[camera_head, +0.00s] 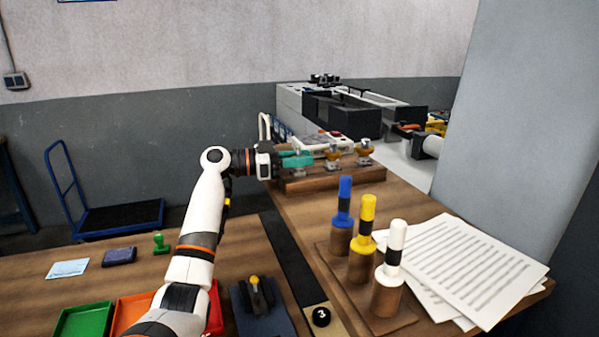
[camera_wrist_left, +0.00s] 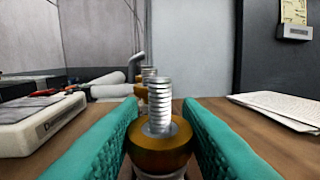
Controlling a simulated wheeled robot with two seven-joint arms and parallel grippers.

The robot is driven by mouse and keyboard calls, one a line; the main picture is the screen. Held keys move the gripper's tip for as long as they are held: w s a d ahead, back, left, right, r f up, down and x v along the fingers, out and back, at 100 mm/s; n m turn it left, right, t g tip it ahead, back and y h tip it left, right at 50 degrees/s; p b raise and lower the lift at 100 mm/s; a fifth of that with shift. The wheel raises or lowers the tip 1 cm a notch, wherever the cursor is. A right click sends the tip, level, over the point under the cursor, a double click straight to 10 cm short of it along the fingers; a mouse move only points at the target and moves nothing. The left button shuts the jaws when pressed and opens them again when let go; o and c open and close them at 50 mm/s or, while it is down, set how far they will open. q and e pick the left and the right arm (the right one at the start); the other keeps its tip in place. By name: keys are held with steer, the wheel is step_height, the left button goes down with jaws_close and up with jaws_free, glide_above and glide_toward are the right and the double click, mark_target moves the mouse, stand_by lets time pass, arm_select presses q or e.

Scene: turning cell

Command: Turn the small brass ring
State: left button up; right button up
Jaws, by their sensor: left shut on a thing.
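The brass ring (camera_wrist_left: 160,152) sits around an upright silver threaded stud (camera_wrist_left: 172,105) in the left wrist view, with a teal finger pressed to each side. My left gripper (camera_head: 299,159) reaches in from the left over the wooden block (camera_head: 322,180); it is shut on this ring. In the head view the teal fingers hide most of the held ring. Another brass piece on a stud (camera_head: 333,152) stands just right of the fingertips, and a further brass piece (camera_head: 364,149) stands beyond it. My right gripper is not in view.
Blue (camera_head: 344,205), yellow (camera_head: 366,215) and white (camera_head: 396,240) handled pegs stand in wooden holders in front. Papers (camera_head: 460,262) lie at right. A grey machine (camera_head: 345,110) stands behind. Green (camera_head: 84,323) and orange trays are at front left.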

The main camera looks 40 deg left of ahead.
arm_select(q)
steer(key=shift+r+m+g+h+b, duration=0.1)
steer(key=shift+m+g+h+b, duration=0.75)
steer(key=shift+h, duration=0.25)
steer(key=o, duration=1)
steer(key=b+v, duration=0.4)
steer(key=v, duration=0.8)
